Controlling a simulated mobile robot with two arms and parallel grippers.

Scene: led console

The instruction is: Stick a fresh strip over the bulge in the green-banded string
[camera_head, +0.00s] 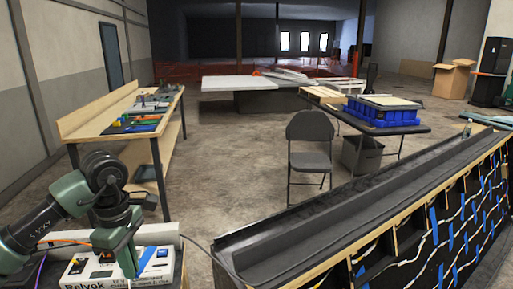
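My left gripper (128,262) points down over a white box (85,280) with black lettering at the bottom left. Its fingertips are too small and partly hidden to tell whether they are open or shut. A blue strip (147,257) shows on the box just right of the fingertips; I cannot tell if they touch. The long dark console (330,219) runs along the right. Its open face carries white wavy strings and several blue strips (435,225). No green band or bulge can be made out on the strings. My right gripper is not in view.
A wooden workbench (98,117) with tools stands at the left. A grey folding chair (310,158) stands behind the console, near a table with blue crates (380,113). A cardboard box (452,80) is at the back right.

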